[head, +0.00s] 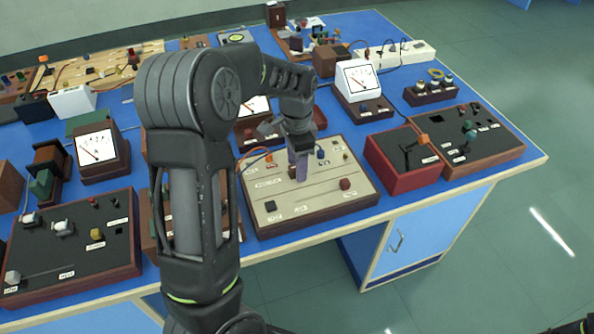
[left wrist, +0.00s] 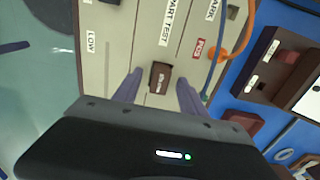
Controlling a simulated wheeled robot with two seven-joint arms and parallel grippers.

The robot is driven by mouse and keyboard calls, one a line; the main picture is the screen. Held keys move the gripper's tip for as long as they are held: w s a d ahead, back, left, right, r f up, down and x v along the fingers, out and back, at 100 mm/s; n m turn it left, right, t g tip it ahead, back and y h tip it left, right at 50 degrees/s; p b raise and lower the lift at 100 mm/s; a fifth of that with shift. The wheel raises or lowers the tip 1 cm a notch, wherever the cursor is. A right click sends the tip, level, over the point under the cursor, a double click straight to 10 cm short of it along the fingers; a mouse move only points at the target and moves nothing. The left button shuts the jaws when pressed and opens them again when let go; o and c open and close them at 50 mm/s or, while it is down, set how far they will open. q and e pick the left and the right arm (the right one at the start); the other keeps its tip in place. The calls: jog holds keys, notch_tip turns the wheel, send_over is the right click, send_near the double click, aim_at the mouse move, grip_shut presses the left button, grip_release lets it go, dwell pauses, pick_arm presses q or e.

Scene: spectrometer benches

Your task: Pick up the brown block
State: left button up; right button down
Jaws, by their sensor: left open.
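The brown block (left wrist: 159,77) is a small dark brown piece with a pale label on its face. In the left wrist view it sits on the beige panel (left wrist: 118,45), between the two fingertips. My left gripper (left wrist: 159,80) is open, with one finger on each side of the block and a visible gap to each. In the head view my left gripper (head: 301,176) points down over the middle of the beige panel (head: 325,203). The block cannot be made out there, as the fingers cover that spot. My right gripper is not in view.
A dark red knob (head: 346,184) and a black square piece (head: 270,206) stand on the panel. A red box (head: 402,160) is close on the right. A white meter (head: 358,78) stands behind. Orange and blue cables (left wrist: 230,55) run near the fingers. Floor is open at the front right.

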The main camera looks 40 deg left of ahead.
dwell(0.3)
pick_arm(q)
grip_shut()
dwell(0.4)
